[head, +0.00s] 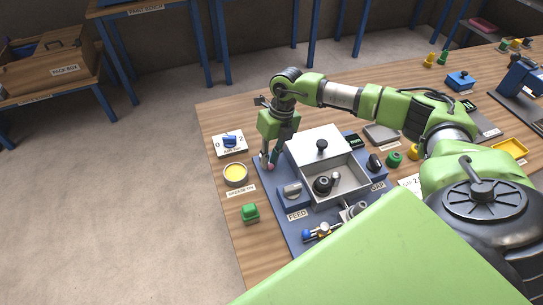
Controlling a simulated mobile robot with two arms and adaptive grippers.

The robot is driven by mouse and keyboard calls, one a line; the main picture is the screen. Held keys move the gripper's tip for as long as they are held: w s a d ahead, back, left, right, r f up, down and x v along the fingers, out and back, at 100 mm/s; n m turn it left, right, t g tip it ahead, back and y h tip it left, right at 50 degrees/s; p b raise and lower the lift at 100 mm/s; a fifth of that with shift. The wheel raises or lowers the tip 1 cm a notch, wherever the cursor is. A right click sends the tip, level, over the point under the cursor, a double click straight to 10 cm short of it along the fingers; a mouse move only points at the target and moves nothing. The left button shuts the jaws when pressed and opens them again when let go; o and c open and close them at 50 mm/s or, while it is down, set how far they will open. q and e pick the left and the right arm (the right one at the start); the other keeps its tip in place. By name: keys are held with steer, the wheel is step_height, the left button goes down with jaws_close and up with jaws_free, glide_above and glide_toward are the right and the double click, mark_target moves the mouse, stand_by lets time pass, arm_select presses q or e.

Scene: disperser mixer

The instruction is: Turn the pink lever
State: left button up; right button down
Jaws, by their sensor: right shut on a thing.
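The disperser mixer is a grey box with its lid (318,143) slid to the back, on a blue base plate (285,212). The pink lever (271,166) stands at the machine's back-left corner. Only a small pink part of it shows between my fingers. My right gripper (268,162) comes down from above, shut on the pink lever. My left gripper is not in view.
A selector sign (230,142), a yellow-filled tin (235,174) and a green block (250,213) stand left of the machine. The feed knob (291,192) is on its front. A dark knob (374,162) and a green button (394,159) are to the right.

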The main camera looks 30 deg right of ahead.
steer(key=shift+a+r+m, duration=0.1)
steer(key=shift+a+m, duration=0.2)
steer(key=shift+m, duration=0.7)
steer(key=shift+w, duration=0.1)
steer(key=c, duration=2)
jaws_free()
steer(key=r, duration=0.4)
steer(key=d+r, duration=0.1)
steer(key=r, duration=0.3)
steer(key=d+r, duration=0.1)
steer(key=r, duration=0.2)
steer(key=shift+s+d+r, duration=0.1)
steer(key=shift+s+r, duration=0.25)
steer(key=shift+r, duration=0.05)
